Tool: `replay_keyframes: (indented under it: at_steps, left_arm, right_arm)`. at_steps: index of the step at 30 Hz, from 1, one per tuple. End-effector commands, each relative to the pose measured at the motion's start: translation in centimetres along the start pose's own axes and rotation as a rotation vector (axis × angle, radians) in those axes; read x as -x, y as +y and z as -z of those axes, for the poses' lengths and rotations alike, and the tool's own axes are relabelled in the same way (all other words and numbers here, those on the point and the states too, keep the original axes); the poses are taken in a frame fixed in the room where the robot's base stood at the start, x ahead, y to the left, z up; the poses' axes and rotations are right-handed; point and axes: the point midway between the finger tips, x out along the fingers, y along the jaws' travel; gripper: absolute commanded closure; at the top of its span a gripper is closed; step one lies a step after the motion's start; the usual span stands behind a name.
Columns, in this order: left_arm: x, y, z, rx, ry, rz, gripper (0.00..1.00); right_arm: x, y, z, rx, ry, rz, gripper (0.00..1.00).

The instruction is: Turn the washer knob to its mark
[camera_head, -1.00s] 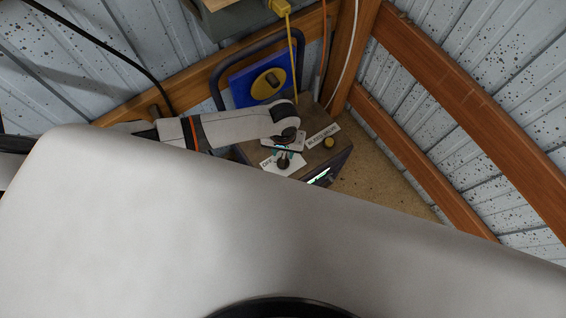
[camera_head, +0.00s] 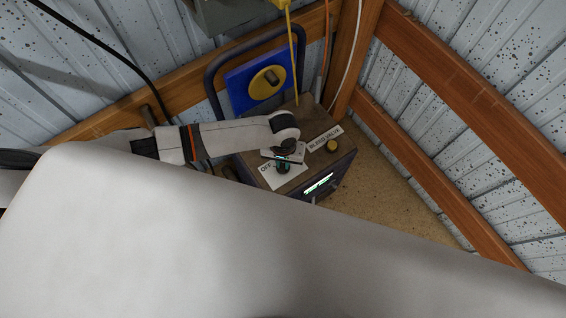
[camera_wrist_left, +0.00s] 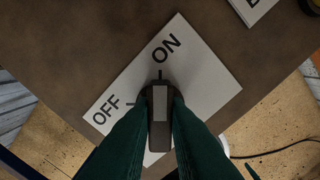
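The washer knob (camera_wrist_left: 159,118) is dark with a pale grey strip along its top, and sits on a white label plate (camera_wrist_left: 205,85) marked OFF and ON. In the left wrist view the strip points up, in line with the short tick below ON; the OFF tick lies to its left. My left gripper (camera_head: 283,168) is over this knob on the brown-topped box (camera_head: 262,180). Its dark green fingers (camera_wrist_left: 160,124) lie along both sides of the knob and appear to touch it. My right gripper is not in view.
A yellow knob (camera_head: 332,146) stands beside a BLEED VALVE label (camera_head: 325,137) on the same box. A lit green display (camera_head: 319,184) is on the box front. A blue panel with a yellow disc (camera_head: 267,82) stands behind. Wooden beams (camera_head: 470,120) and metal walls close in the corner.

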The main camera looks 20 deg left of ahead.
Motion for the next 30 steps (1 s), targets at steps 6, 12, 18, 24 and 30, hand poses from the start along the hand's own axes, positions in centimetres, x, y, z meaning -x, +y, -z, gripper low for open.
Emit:
replay_keyframes:
  at_steps: [6,12,18,24,30]
  left_arm:
    - [0.0,0.0,0.0,0.004,0.0,-0.001,1.0]
    - [0.3,0.0,0.1,0.082,0.003,0.0,1.0]
    - [0.3,0.0,0.1,0.187,0.003,0.0,1.0]
    - [0.2,0.0,0.1,0.298,0.003,-0.001,1.0]
    - [0.2,0.0,0.1,0.416,0.003,-0.001,1.0]
  right_arm:
    - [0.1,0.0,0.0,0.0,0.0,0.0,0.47]
    - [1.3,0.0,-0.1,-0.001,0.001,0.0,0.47]
    - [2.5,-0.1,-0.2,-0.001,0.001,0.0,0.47]
    - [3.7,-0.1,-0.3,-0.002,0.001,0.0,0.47]
    - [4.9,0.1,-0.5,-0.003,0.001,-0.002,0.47]
